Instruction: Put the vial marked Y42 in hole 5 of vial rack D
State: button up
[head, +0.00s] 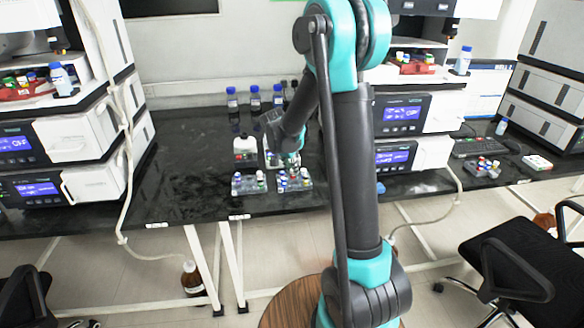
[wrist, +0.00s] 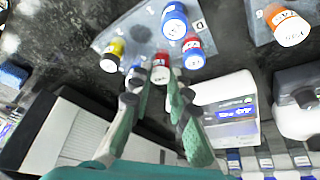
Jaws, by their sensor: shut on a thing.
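In the wrist view my gripper (wrist: 158,82) points down at a grey vial rack (wrist: 130,30), its fingers closed around a red-capped vial (wrist: 160,68). The writing on its cap is too small to read, so I cannot tell whether it is Y42. I cannot tell whether the vial sits in a hole or is above the rack. A yellow-capped vial (wrist: 112,55), a blue-capped vial (wrist: 173,22) and a red-capped vial with a blue body (wrist: 192,52) are around it. In the head view my wrist hides the fingertips; small racks (head: 250,184) and (head: 293,181) stand near the bench front.
Another rack with an orange-capped vial (wrist: 287,27) is at the wrist view's upper right. A white device with a blue screen (wrist: 228,112) stands close by. Blue-capped bottles (head: 254,97) stand at the back of the black bench (head: 190,150), whose left part is clear.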

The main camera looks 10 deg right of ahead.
jog(key=o, duration=0.9)
jog(key=shift+o, duration=0.2)
jog(key=shift+o, duration=1.4)
jog(key=shift+r, duration=0.1)
jog(key=shift+r, duration=2.9)
